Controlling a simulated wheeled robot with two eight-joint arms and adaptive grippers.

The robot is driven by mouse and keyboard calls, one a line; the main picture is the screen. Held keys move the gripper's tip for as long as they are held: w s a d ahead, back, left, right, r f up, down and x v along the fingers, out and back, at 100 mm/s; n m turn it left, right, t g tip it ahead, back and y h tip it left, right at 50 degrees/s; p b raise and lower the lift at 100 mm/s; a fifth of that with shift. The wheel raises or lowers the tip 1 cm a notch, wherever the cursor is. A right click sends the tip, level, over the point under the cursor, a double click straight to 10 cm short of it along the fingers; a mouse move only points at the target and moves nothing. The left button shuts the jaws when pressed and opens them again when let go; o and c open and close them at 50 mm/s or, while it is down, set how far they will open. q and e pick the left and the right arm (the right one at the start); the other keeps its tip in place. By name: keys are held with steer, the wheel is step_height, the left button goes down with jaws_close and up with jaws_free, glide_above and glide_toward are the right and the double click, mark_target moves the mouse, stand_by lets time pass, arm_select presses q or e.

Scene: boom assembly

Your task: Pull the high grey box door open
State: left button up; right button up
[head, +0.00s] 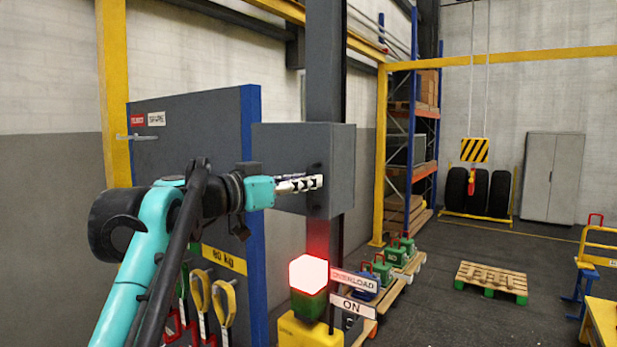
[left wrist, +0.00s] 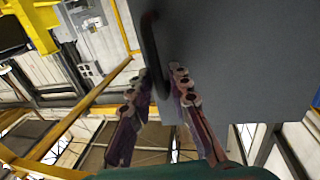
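The high grey box (head: 344,165) is fixed on a dark grey column, and its door (head: 280,145) looks shut. The door's dark handle (head: 316,170) is near the right edge of its front face. My left gripper (head: 311,183) is at this handle, its fingers pointing right along the door. In the left wrist view the curved handle (left wrist: 150,45) runs between the fingertips of my left gripper (left wrist: 160,78), in front of the grey door face (left wrist: 225,60). The fingers are apart, with a gap visible beside the handle. My right gripper is not in view.
A grey panel (head: 190,125) with a blue edge stands behind my left arm. Below the box are a glowing red lamp (head: 308,273) on a yellow base and an ON sign (head: 352,306). A pallet (head: 491,279) lies on the open floor at right.

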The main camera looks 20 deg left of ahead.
arm_select(q)
steer(key=shift+w+d, duration=0.35)
steer(key=shift+w, duration=0.15)
steer(key=shift+s, duration=0.1)
jaws_close()
steer(key=shift+h, duration=0.3)
